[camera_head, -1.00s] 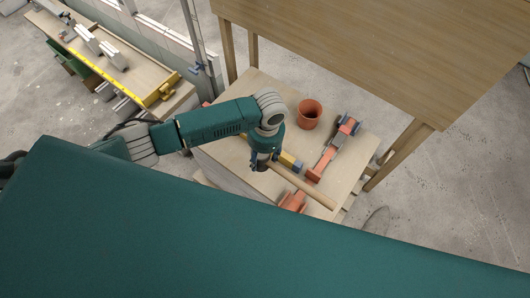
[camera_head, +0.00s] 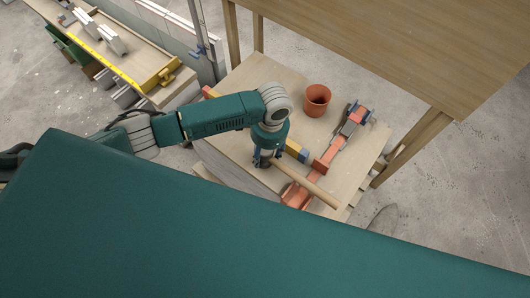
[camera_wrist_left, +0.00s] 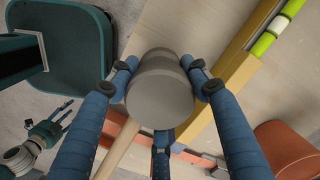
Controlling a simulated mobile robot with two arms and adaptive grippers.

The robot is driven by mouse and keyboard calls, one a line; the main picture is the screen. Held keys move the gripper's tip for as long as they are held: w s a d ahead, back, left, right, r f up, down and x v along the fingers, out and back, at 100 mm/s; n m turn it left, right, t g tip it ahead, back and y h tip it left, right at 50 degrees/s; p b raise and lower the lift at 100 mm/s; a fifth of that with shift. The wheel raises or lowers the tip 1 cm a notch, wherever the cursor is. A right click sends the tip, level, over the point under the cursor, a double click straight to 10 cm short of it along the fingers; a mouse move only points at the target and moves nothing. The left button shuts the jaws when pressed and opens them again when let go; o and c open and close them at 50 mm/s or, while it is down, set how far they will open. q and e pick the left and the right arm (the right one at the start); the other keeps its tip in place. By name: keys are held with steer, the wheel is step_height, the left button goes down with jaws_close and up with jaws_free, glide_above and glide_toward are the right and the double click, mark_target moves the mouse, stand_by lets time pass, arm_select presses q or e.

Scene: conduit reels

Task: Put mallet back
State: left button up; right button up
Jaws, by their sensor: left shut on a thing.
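The mallet has a grey cylindrical head (camera_wrist_left: 160,92) and a pale wooden handle (camera_head: 312,189). My left gripper (camera_head: 264,160) is shut on the mallet's head, and its blue fingers stand around the head in the left wrist view (camera_wrist_left: 162,85). The handle sticks out to the lower right in the head view, above the near part of the wooden table (camera_head: 240,85). The head is hidden by the gripper there. A second blue-fingered gripper, my right one (camera_wrist_left: 55,120), shows small at the left of the wrist view, empty; its opening is unclear.
On the table stand an orange pot (camera_head: 317,99) and a long orange tool with blue parts (camera_head: 335,150). A yellow bar (camera_wrist_left: 230,78) and a green piece (camera_wrist_left: 265,42) lie near the held mallet. A high wooden top (camera_head: 400,45) overhangs behind. A long bench (camera_head: 150,70) stands at left.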

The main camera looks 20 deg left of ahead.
arm_select(q)
steer(key=shift+f, duration=0.5)
stand_by(0.4)
steer(key=o, duration=1.7)
